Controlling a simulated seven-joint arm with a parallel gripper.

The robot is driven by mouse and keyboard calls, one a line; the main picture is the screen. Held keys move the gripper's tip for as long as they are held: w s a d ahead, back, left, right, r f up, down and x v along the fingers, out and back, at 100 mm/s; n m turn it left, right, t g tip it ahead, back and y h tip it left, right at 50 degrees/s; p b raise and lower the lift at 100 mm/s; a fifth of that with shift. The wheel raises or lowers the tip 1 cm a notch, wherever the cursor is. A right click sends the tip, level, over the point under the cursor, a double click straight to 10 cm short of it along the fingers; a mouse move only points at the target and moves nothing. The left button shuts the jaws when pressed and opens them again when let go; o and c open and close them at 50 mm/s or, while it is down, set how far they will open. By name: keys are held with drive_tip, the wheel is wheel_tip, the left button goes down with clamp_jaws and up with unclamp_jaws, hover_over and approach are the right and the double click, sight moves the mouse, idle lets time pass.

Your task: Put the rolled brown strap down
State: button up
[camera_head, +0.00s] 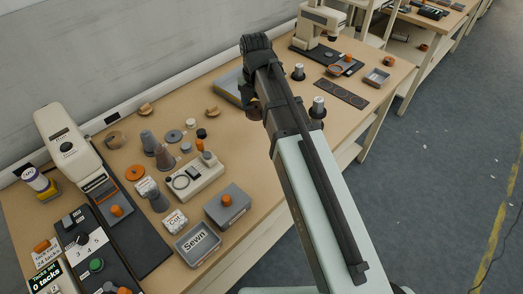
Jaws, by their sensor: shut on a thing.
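My gripper (254,108) hangs below the dark end of my arm, above the bench beside a grey tray, and is mostly hidden by the arm. It is shut on a small brown thing (254,115), which looks like the rolled brown strap; only a sliver shows. I cannot tell whether it touches the bench (240,147).
The grey tray (229,87) lies left of my gripper. A grey box marked "Sewn" (198,243), a grey block (228,204) and several cones and rolls crowd the left. Bare bench shows left of my arm.

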hover_over(261, 151)
drive_tip(key=f, duration=0.1)
drive_tip(key=shift+m, duration=0.8)
drive_tip(key=shift+d+f, duration=0.1)
drive_tip(key=shift+f, duration=5)
drive_tip(key=shift+f, duration=0.1)
drive_tip(key=o, duration=1)
drive_tip(key=shift+r, duration=6.1)
